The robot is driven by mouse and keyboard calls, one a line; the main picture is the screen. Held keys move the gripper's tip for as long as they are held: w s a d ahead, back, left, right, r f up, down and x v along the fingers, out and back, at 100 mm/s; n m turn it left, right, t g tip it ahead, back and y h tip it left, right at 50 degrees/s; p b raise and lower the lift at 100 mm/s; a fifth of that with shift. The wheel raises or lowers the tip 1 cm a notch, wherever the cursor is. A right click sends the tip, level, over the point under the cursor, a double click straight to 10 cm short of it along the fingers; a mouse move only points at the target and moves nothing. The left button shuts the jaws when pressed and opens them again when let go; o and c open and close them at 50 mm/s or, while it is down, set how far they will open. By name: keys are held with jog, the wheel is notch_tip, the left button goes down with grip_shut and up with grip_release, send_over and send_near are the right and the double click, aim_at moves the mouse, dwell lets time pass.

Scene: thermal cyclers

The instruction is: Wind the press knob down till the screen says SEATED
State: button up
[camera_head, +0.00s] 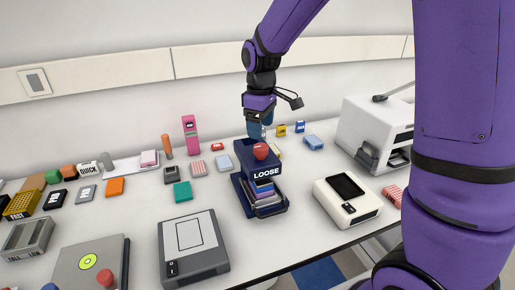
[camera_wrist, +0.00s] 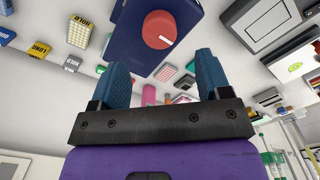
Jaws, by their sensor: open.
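The dark blue press (camera_head: 243,183) stands on the table in the middle of the head view. Its screen (camera_head: 266,173) reads LOOSE, and a stack of coloured plates (camera_head: 263,196) lies in its opening. The red press knob (camera_head: 261,151) is on top. The knob shows in the wrist view (camera_wrist: 160,29) with a white mark, just beyond the fingertips and roughly centred between them. My gripper (camera_head: 261,130) is open, with blue fingers, above and behind the knob in the head view. The fingers also show in the wrist view (camera_wrist: 161,70), empty and apart from the knob.
A cream device with a black screen (camera_head: 347,199) stands right of the press, and a grey device (camera_head: 193,247) stands left of it. A large white machine (camera_head: 376,133) stands at the back right.

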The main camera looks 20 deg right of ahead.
aim_at(261, 146)
notch_tip(261, 146, down, 8)
jog(key=shift+f, duration=0.1)
jog(key=shift+c, duration=0.5)
jog(key=c, duration=0.8)
jog(key=shift+m, duration=2.8)
